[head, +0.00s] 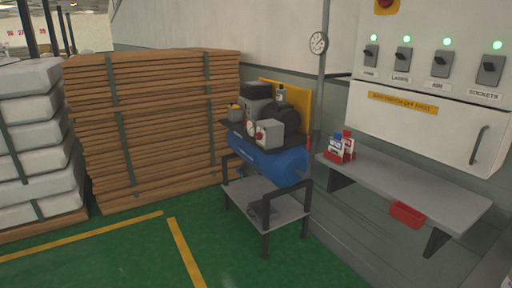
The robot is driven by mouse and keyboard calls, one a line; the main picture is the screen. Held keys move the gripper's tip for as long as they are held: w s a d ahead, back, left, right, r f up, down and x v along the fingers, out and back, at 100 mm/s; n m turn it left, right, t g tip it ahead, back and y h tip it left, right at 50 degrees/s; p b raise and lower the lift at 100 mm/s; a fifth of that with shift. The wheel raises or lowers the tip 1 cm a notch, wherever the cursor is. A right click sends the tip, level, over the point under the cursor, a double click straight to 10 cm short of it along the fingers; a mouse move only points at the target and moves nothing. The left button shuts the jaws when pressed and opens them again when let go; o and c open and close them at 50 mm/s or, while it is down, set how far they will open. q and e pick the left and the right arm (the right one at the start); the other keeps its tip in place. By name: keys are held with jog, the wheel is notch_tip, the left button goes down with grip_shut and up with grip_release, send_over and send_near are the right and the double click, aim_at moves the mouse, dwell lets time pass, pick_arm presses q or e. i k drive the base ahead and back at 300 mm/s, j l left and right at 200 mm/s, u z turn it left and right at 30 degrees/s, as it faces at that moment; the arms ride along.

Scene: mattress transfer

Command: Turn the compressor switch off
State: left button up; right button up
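A blue compressor (270,160) stands on a low grey stand against a yellow backing, near the picture's middle. On its top is a grey box (269,132) with a small red part on its front, beside a round gauge. I cannot tell whether that red part is a switch or its position. On the right wall, a white panel (440,60) carries a row of several dark switches with green lamps lit above them. One switch (440,64) appears labelled "AIR"; another reads "SOCKETS". Neither of my grippers is in view.
Stacked wooden boards (150,125) and pale mattress-like blocks (30,140) fill the left. Green floor (110,262) in front is clear.

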aim_at(258, 136)
jog(key=i+z, duration=0.15)
jog(key=i, duration=0.4)
jog(key=i+j+z, duration=0.15)
jog(key=i+z, duration=0.3)
jog(key=i+j+z, duration=0.2)
jog(key=z, duration=0.2)
